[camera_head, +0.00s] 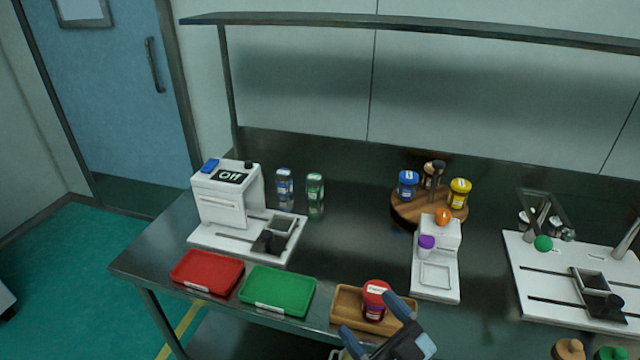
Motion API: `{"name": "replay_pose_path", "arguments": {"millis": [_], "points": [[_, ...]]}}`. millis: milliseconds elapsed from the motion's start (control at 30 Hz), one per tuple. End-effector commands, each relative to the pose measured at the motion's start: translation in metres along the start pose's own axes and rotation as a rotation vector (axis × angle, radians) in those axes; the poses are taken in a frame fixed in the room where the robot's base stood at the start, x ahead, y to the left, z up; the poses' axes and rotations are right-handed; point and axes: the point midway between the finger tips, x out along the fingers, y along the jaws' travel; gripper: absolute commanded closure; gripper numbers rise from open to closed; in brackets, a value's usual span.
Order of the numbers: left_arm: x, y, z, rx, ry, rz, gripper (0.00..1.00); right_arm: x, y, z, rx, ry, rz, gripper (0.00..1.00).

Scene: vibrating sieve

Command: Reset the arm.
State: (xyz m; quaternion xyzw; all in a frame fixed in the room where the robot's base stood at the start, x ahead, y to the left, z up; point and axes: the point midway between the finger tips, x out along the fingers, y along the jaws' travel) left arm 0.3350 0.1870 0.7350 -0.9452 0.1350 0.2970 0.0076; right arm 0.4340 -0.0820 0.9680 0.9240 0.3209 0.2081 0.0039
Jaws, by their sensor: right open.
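My right gripper (374,322) is at the bottom of the view, at the front edge of the table. Its two dark fingers are apart, one on each side in the picture of a red-lidded jar (376,299). The jar stands upright in a small wooden tray (345,302). Whether the fingers touch the jar cannot be told. My left gripper is not in view.
A white machine marked "Off" (222,196) stands at the left, behind a red tray (190,268) and a green tray (290,298). A round wooden stand (410,213) holds several jars. White equipment (535,290) stands right. A shelf (400,27) spans above.

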Motion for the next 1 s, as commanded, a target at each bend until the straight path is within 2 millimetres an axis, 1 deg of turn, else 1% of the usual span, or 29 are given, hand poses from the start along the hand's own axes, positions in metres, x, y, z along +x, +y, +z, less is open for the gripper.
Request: {"name": "replay_pose_path", "arguments": {"millis": [33, 67, 100, 167, 200, 267, 300, 367, 400, 467, 500, 567, 700, 900, 1000], "points": [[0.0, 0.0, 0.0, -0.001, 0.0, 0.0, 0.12, -0.026, 0.012, 0.03, 0.038, -0.137, 0.126, 0.12], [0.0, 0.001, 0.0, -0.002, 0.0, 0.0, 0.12, -0.041, 0.018, 0.045, 0.052, -0.214, 0.183, 0.12], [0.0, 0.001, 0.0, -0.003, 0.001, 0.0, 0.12, -0.06, 0.023, 0.065, 0.073, -0.316, 0.246, 0.12], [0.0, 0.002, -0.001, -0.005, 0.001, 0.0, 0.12, -0.091, 0.025, 0.09, 0.102, -0.457, 0.311, 0.12], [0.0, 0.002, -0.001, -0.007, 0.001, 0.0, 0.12, -0.11, 0.024, 0.105, 0.122, -0.544, 0.341, 0.12], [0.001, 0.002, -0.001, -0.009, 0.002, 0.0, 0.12, -0.139, 0.019, 0.124, 0.154, -0.667, 0.37, 0.12], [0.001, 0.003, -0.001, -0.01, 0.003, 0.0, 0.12, -0.158, 0.015, 0.134, 0.175, -0.743, 0.38, 0.12], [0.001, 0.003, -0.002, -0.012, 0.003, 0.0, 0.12, -0.184, 0.006, 0.147, 0.21, -0.848, 0.387, 0.12], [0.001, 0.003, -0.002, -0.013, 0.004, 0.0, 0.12, -0.202, -0.001, 0.155, 0.233, -0.916, 0.386, 0.12], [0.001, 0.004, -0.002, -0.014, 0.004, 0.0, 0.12, -0.229, -0.013, 0.164, 0.272, -1.015, 0.375, 0.12], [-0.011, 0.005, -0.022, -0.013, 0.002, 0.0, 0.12, -0.215, -0.006, 0.141, 0.259, -0.999, 0.374, 0.12], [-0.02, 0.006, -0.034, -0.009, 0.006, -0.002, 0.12, -0.209, -0.003, 0.128, 0.251, -0.995, 0.373, 0.12], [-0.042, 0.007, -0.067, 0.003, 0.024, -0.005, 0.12, -0.199, 0.002, 0.098, 0.237, -0.994, 0.372, 0.12], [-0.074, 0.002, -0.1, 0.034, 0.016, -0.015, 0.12, -0.184, 0.011, 0.049, 0.216, -0.992, 0.37, 0.12], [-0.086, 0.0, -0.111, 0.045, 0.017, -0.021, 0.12, -0.179, 0.014, 0.032, 0.206, -0.99, 0.369, 0.12]]}}
